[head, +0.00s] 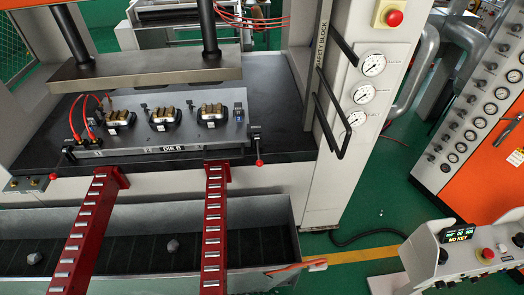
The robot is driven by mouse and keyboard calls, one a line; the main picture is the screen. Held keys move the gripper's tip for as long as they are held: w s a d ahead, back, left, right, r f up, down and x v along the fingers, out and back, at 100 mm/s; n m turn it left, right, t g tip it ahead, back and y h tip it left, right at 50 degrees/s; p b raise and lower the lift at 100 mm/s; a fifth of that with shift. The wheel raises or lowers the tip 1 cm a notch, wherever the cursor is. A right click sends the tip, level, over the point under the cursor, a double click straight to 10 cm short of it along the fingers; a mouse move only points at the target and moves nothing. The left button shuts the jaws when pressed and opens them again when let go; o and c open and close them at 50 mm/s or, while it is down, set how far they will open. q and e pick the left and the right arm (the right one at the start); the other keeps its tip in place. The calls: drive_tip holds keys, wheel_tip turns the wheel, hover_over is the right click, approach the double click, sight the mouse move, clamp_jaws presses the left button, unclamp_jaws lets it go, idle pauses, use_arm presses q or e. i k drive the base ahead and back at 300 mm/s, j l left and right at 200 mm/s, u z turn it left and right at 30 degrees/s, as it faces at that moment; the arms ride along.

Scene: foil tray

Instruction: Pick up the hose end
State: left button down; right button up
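An orange-red hose (290,267) lies near the right end of the grey trough, at the lower middle of the head view. A pale end piece (317,264) is at its right tip, beside the yellow floor line; I cannot tell exactly what it rests on. Two more red hoses (85,120) curve up from the left side of the die plate, and their lower ends meet the plate's left edge. Neither of my grippers is in view.
Two red roller rails (213,225) run from the press bed over the grey trough (130,225). A press column with gauges and black handles (330,115) stands right of the bed. A control console (465,255) stands at lower right. Green floor (385,190) lies open between.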

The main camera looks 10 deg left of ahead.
sight(77, 136)
drive_tip(key=u, duration=2.4)
drive_tip(key=k+j, duration=0.1)
drive_tip(key=j, duration=0.3)
drive_tip(key=k+j+z, duration=0.1)
drive_tip(key=j, duration=0.3)
drive_tip(key=k+j, duration=0.15)
drive_tip(key=j, duration=0.25)
drive_tip(key=i+j+z, duration=0.1)
drive_tip(key=j, duration=0.25)
drive_tip(key=i+j+z, duration=0.1)
drive_tip(key=j, duration=0.25)
drive_tip(key=i+j+z, duration=0.1)
drive_tip(key=j, duration=0.3)
drive_tip(key=i+j+z, duration=0.15)
drive_tip(key=j, duration=0.2)
drive_tip(key=i+j, duration=0.2)
drive_tip(key=i+j+z, duration=0.15)
drive_tip(key=j, duration=0.3)
drive_tip(key=i+j, duration=0.2)
drive_tip(key=i+j+z, duration=0.15)
drive_tip(key=j, duration=0.3)
drive_tip(key=i+j, duration=0.15)
drive_tip(key=j, duration=0.2)
drive_tip(key=i+j+z, duration=0.15)
drive_tip(key=j, duration=0.2)
